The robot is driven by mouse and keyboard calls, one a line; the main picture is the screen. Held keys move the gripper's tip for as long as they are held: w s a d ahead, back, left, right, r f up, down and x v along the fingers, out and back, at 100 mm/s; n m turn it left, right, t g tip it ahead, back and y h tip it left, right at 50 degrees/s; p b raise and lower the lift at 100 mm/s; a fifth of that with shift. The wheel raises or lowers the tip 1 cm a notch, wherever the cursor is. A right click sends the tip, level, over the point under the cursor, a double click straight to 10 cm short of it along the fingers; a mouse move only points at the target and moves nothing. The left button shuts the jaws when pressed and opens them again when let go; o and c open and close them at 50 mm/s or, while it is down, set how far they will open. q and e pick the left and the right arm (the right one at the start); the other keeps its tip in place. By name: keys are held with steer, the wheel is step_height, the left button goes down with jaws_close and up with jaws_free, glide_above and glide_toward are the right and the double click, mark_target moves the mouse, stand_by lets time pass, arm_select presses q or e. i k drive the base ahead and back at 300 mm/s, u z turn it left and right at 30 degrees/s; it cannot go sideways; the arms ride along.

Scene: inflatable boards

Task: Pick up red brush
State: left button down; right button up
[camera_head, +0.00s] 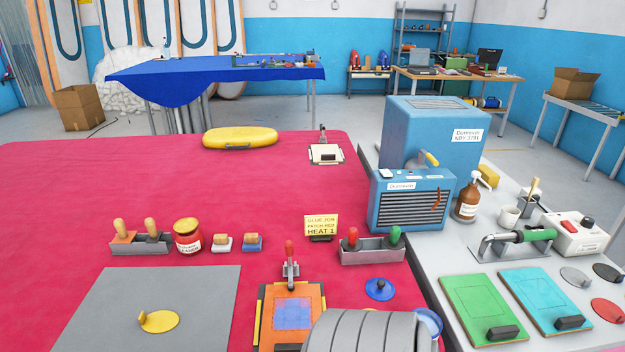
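A brush with a red handle (352,237) stands upright at the left end of a grey holder (372,256) on the red table. A brush with a green handle (394,235) stands at the right end of the same holder. The lower ends of both are hidden inside the holder. Neither of my grippers is in view. What looks like a grey link of my own arm with a blue cap covers the bottom edge, in front of the holder and apart from it in the picture.
Left of the holder are a yellow "HEAT 1" sign (321,225) and a red-handled clamp (290,268) on an orange board (268,312). A blue disc (380,289) lies in front. A blue machine (411,201) stands behind right. The red table's (110,190) back left is clear.

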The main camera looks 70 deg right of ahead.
mark_target(350, 243)
steer(key=k, duration=0.85)
steer(key=z, duration=0.1)
